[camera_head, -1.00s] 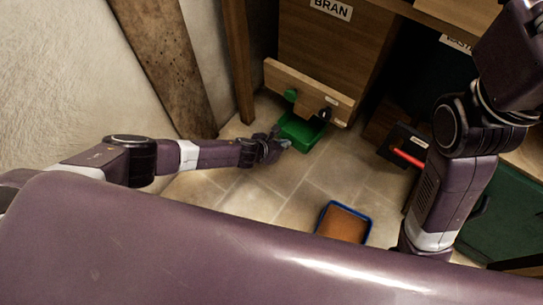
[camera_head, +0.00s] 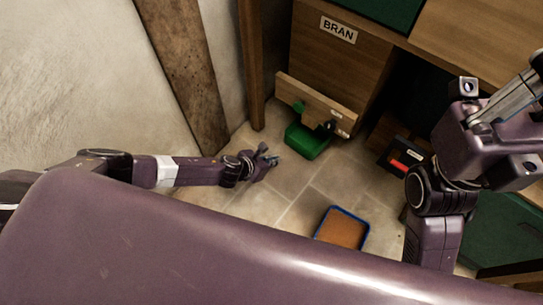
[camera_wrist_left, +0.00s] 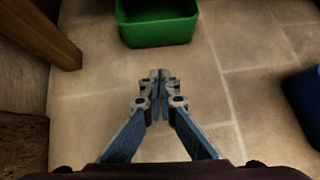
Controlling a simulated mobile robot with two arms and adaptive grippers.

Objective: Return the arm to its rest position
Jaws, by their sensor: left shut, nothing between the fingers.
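My left gripper (camera_head: 268,160) is low over the tiled floor in the head view, its arm coming in from the left. In the left wrist view its fingers (camera_wrist_left: 158,82) are shut with nothing between them. It is apart from the green bin (camera_head: 307,141), which stands on the floor just beyond it below the wooden board. The bin also shows at the top of the left wrist view (camera_wrist_left: 160,32). My right arm rises at the right of the head view; its gripper cannot be made out clearly.
A blue-rimmed tray (camera_head: 317,234) with brown contents lies on the floor; a blue edge shows at right in the wrist view. A cabinet labelled BRAN (camera_head: 338,30) stands behind. A wooden post (camera_head: 185,75) is at left. Open tiles (camera_head: 290,190) lie between gripper and tray.

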